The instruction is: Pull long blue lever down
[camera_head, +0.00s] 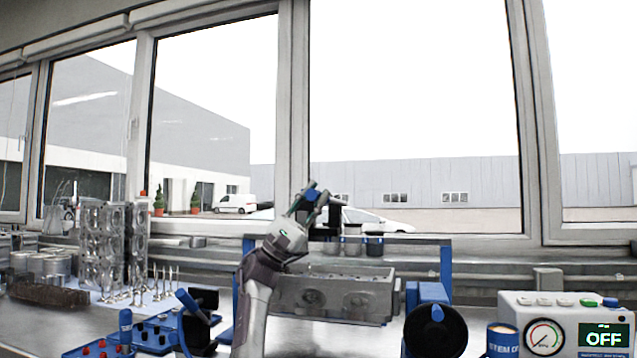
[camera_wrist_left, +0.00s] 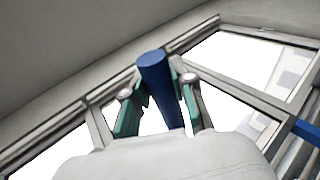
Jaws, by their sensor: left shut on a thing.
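The long blue lever (camera_wrist_left: 155,85) shows in the left wrist view as a blue rod with a round end, between my two fingers. In the head view only a small blue part of it (camera_head: 311,189) shows, and the rest is hidden by my gripper. My left gripper (camera_head: 309,199) is shut on the lever, raised above the grey engine block in front of the window. In the left wrist view its green-lined fingers (camera_wrist_left: 158,95) lie on either side of the rod. My right gripper is not in view.
A grey engine block (camera_head: 345,293) sits in a blue frame (camera_head: 446,265) behind my arm. A blue and black fixture (camera_head: 435,328) and a control box reading OFF (camera_head: 565,312) stand at right. Valves (camera_head: 135,297), metal parts (camera_head: 103,240) and blue trays (camera_head: 155,335) crowd the left.

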